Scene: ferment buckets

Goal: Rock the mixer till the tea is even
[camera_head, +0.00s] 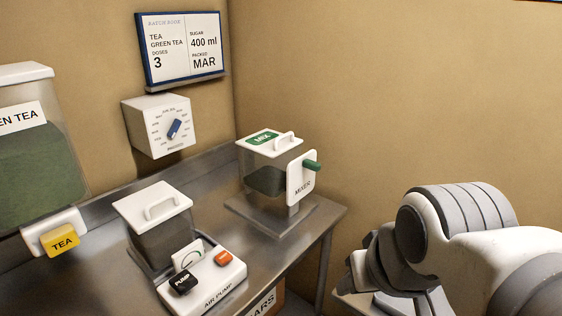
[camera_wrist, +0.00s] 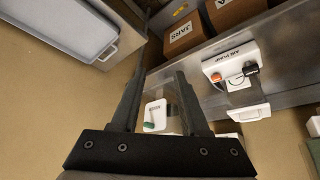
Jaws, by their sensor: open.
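The mixer (camera_head: 272,180) stands at the right end of the metal bench. It is a clear box with a white lid labelled MIX, dark green contents low inside, and a white side panel with a green handle (camera_head: 312,166). In the wrist view the mixer's white panel (camera_wrist: 160,107) and green handle (camera_wrist: 149,127) show between my fingers, some way beyond them. My gripper (camera_wrist: 156,76) is open, its two dark fingers apart with nothing held. In the head view my arm is at the right, apart from the mixer; the fingers cannot be made out there.
A lidded container (camera_head: 155,222) and the air pump (camera_head: 204,282) stand left of the mixer. A large green tea bin (camera_head: 37,140) with a yellow TEA tab (camera_head: 60,240) is at far left. A dial box (camera_head: 160,124) and batch board (camera_head: 181,48) hang behind. Boxes (camera_wrist: 184,38) sit beneath the bench.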

